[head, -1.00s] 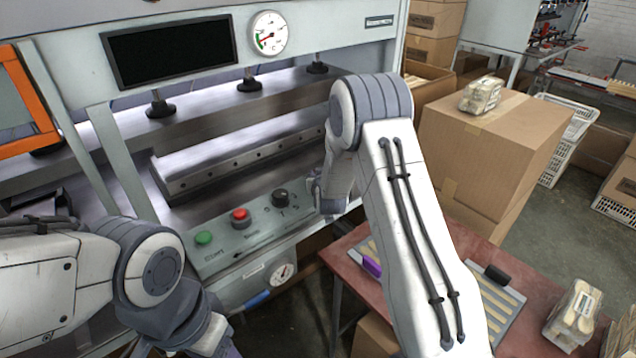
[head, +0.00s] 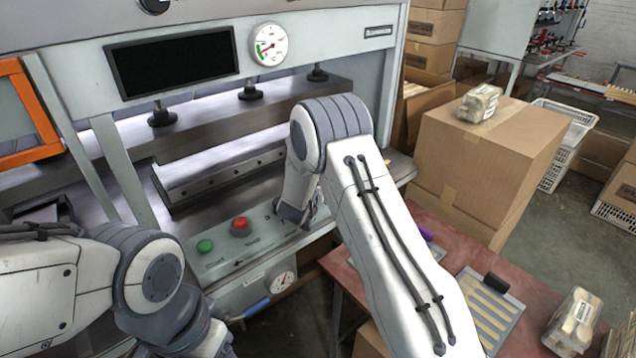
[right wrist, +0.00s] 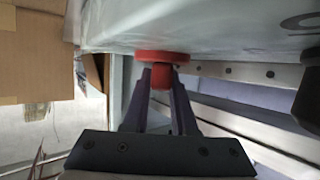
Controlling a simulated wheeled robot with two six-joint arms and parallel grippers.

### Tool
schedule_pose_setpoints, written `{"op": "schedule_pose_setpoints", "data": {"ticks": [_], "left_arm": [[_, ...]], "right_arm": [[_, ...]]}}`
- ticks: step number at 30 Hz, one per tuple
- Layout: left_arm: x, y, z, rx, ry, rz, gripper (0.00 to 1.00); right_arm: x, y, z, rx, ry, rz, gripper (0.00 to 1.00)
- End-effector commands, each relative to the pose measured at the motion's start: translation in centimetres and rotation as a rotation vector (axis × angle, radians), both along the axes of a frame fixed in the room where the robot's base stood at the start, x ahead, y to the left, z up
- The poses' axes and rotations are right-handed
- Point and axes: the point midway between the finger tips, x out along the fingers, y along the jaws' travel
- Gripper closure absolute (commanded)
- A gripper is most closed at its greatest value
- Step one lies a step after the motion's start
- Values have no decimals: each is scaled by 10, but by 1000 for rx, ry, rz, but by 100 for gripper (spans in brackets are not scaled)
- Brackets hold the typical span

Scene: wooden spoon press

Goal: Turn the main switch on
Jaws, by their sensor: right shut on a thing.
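The main switch (right wrist: 161,78), a red disc with a red handle, sits on the machine's pale panel in the right wrist view. My right gripper (right wrist: 160,72) has its two fingers closed around the red handle. In the head view my right arm's wrist hides the switch and the fingertips. The control panel (head: 262,246) shows there below the press opening. My left arm is at the lower left of the head view, with its gripper out of view.
The panel carries a green button (head: 205,246) and a red button (head: 241,226). A black knob (right wrist: 309,90) is near the right wrist view's right edge. A red table (head: 452,238) with a tray of wooden pieces and cardboard boxes (head: 487,160) stand right.

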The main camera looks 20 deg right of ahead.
Motion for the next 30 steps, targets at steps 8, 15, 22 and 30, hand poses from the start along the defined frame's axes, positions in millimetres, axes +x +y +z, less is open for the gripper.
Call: {"op": "schedule_pose_setpoints", "data": {"ticks": [8, 15, 22, 30], "left_arm": [[0, 0, 0, 0, 0, 0, 39], [0, 0, 0, 0, 0, 0, 39], [0, 0, -4, 0, 0, 0, 39], [0, 0, -11, 0, 0, 0, 39]], "right_arm": [[1, 0, 2, -1, -4, 1, 45], [0, 0, 1, -1, -3, 1, 45], [-12, 9, 7, -1, -3, 3, 45], [-54, 37, 27, 0, -4, 6, 45]]}}
